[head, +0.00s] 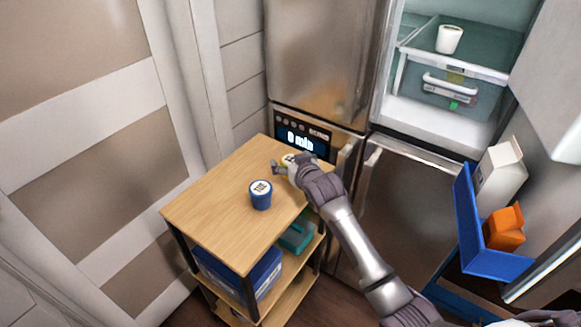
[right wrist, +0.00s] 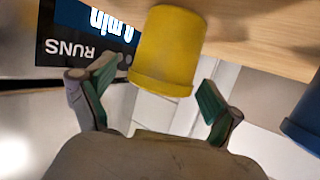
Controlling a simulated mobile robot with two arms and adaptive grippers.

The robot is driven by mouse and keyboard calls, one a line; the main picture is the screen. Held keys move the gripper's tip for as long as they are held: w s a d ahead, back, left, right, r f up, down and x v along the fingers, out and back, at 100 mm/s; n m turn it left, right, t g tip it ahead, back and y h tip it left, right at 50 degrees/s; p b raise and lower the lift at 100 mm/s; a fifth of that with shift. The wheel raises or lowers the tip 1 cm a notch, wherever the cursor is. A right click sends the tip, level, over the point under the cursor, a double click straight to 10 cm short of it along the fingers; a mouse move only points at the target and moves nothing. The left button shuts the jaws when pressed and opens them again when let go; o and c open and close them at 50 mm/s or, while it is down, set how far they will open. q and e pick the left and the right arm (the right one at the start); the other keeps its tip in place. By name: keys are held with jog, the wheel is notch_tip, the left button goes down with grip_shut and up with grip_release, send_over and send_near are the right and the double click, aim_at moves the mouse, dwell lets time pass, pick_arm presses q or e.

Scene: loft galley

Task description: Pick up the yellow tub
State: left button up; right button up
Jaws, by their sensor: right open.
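The yellow tub (right wrist: 168,45) stands near the back edge of the cart's wooden top. In the head view only a bit of the tub, with its pale lid (head: 289,158), shows past my right gripper (head: 284,167). In the right wrist view my right gripper (right wrist: 157,82) is open, with one green-padded finger on each side of the near end of the tub. I see a gap between each finger and the tub, and nothing is held. My left gripper is not in view.
A blue tub with a white lid (head: 260,194) stands on the cart top (head: 215,210), left of my right gripper. A display panel (head: 305,138) is behind the cart. The open fridge holds a white tub (head: 449,39). A blue door bin (head: 490,262) is at the right.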

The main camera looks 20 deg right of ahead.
jog(key=c, duration=1.4)
